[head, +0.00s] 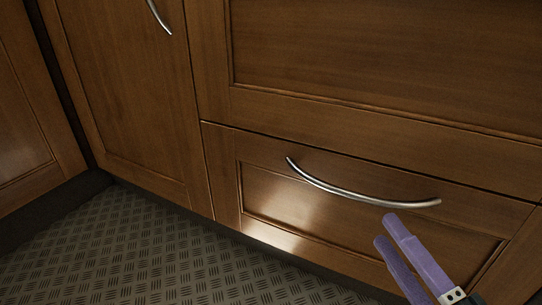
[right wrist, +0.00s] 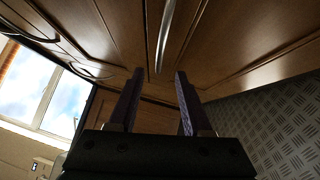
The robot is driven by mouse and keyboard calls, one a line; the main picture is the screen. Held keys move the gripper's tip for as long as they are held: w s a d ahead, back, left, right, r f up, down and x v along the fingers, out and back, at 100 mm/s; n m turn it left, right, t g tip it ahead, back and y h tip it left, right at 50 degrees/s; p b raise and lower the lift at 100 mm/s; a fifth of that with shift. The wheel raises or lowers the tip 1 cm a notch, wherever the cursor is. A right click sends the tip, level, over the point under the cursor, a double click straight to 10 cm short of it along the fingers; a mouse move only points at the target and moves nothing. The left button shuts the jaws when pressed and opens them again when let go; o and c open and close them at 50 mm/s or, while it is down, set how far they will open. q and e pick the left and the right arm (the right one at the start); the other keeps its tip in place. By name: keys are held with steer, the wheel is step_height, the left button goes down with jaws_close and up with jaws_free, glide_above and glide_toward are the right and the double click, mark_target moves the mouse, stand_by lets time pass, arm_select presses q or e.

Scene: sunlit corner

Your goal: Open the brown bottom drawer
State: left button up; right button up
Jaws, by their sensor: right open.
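The brown bottom drawer (head: 310,205) is shut, flush with the cabinet front. Its curved silver handle (head: 360,195) runs across its upper part. My right gripper (head: 385,230), with purple fingers, is open in front of the drawer, just below the right half of the handle in the head view. In the right wrist view the handle (right wrist: 164,35) shows ahead, lined up between the two open fingertips (right wrist: 160,75). The fingers look empty, and I cannot tell whether they touch the handle. My left gripper is not in view.
A larger brown panel (head: 390,50) sits above the drawer. A cabinet door (head: 130,100) with its own silver handle (head: 160,18) stands to the left. The patterned metal floor (head: 150,250) is clear. The right wrist view shows a bright window (right wrist: 40,85) at left.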

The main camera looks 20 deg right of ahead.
mark_target(355, 189)
steer(key=w+b, duration=0.1)
steer(key=w, duration=0.1)
steer(key=w+b, duration=0.1)
steer(key=w, duration=0.2)
steer(key=w+r+b, duration=0.1)
steer(key=w, duration=0.2)
steer(key=shift+w+d, duration=0.2)
steer(key=shift+w, duration=0.05)
steer(key=shift+w+r, duration=0.15)
steer(key=shift+w, duration=0.05)
jaws_close()
stand_by(0.9)
